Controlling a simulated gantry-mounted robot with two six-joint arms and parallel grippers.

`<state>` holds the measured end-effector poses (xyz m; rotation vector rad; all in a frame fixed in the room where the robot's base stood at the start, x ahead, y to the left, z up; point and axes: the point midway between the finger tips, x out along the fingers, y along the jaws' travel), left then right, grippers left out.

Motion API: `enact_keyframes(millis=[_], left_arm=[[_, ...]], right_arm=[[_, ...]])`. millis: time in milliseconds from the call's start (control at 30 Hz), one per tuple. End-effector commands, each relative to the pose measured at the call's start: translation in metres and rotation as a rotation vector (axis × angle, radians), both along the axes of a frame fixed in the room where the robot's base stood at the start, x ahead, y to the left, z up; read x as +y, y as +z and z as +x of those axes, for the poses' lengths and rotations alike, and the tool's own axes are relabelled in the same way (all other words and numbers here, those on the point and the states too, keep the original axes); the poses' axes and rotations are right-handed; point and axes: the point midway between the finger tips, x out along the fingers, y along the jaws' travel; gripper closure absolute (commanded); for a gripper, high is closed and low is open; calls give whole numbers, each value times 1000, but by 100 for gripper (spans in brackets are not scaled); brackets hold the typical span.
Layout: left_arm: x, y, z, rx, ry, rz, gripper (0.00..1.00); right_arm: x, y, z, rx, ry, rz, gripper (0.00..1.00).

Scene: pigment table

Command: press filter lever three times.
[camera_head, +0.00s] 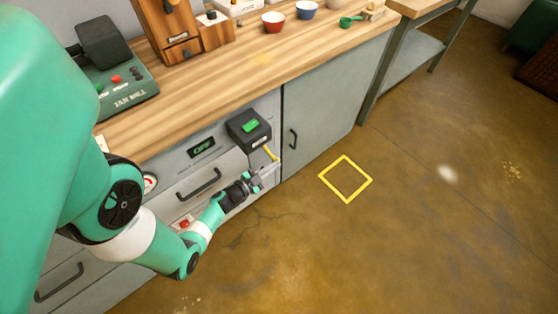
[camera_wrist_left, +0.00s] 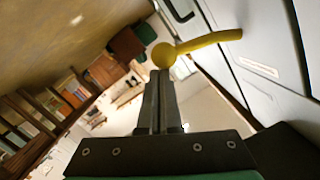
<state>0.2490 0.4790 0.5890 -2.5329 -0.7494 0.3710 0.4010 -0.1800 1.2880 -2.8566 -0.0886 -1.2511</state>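The yellow filter lever (camera_head: 270,153) sticks out low on the front of the grey cabinet, below a dark box with a green top. In the left wrist view the lever (camera_wrist_left: 208,41) is a yellow rod with a round ball end. My left gripper (camera_head: 257,178) is just below the lever in the head view. Its two fingers (camera_wrist_left: 158,76) lie side by side, shut with nothing between them. Their tips appear right at the ball end; I cannot tell whether they touch it. My right gripper is not in view.
The dark box (camera_head: 248,130) is fixed to the cabinet above the lever. A drawer handle (camera_head: 199,184) is to the left and a door handle (camera_head: 293,138) to the right. A yellow square (camera_head: 345,179) marks the open floor. Bowls stand on the wooden worktop (camera_head: 270,57).

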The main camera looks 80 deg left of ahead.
Motion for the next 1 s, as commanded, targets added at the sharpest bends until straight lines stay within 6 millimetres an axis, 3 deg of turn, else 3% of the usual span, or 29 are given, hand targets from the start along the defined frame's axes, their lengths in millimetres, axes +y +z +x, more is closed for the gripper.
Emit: enact_keyframes(millis=[333, 1000], left_arm=[[3, -20, -3, 2, 4, -3, 100], [3, -22, -3, 3, 3, -5, 100]], right_arm=[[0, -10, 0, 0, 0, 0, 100], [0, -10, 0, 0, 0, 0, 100]])
